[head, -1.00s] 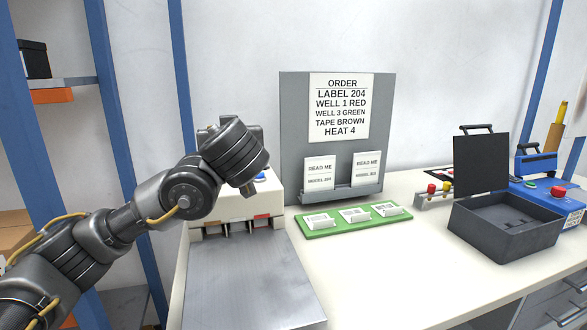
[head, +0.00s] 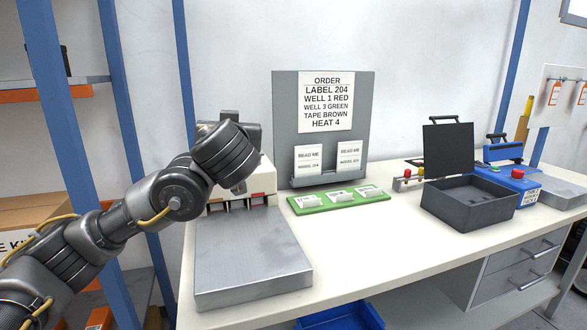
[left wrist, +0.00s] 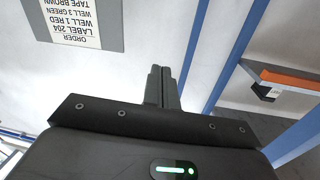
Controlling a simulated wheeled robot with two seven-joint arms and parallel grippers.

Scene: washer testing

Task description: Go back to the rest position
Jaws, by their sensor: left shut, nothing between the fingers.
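My left arm enters the head view from the left, and its wrist is raised over the white unit with several slots (head: 262,181) at the back of the bench. The wrist hides most of the left hand there. In the left wrist view, the left gripper (left wrist: 161,72) has its two fingers together with nothing between them. The order sign (head: 326,101) shows upside down in the left wrist view (left wrist: 78,20), apart from the fingers. My right gripper is in neither view.
A metal plate (head: 250,250) lies at the bench's left end. A green tray with white cards (head: 310,208), an open dark case (head: 470,208) and a blue device with a red button (head: 507,180) stand further right. The bench front (head: 400,250) is clear. A blue bin (head: 345,318) is below.

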